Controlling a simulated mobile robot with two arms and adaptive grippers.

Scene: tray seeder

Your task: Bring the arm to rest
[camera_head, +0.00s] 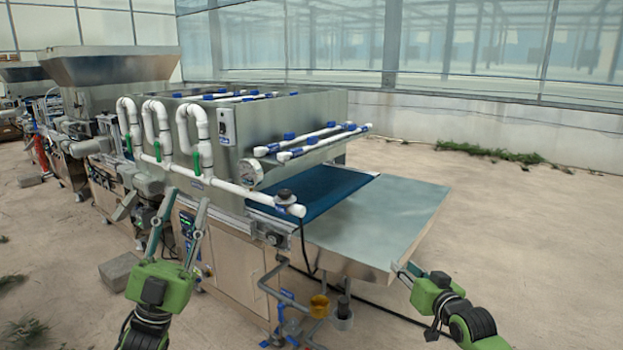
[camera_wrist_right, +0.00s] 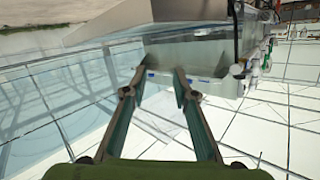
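My left gripper (camera_head: 181,204) is in front of the seeder machine (camera_head: 228,188), at the lower left of the head view. Its two fingers point up and stand apart, with nothing between them. My right gripper (camera_head: 402,267) is at the lower right, beside the near right corner of the metal outfeed table (camera_head: 385,222). I cannot tell whether it touches the table. In the right wrist view its fingers (camera_wrist_right: 160,76) stand apart and hold nothing. That view is upside down, with the machine at the top.
A blue belt (camera_head: 318,196) leads to the bare metal table. A grey block (camera_head: 119,271) lies on the floor at left. The floor at right is mostly clear.

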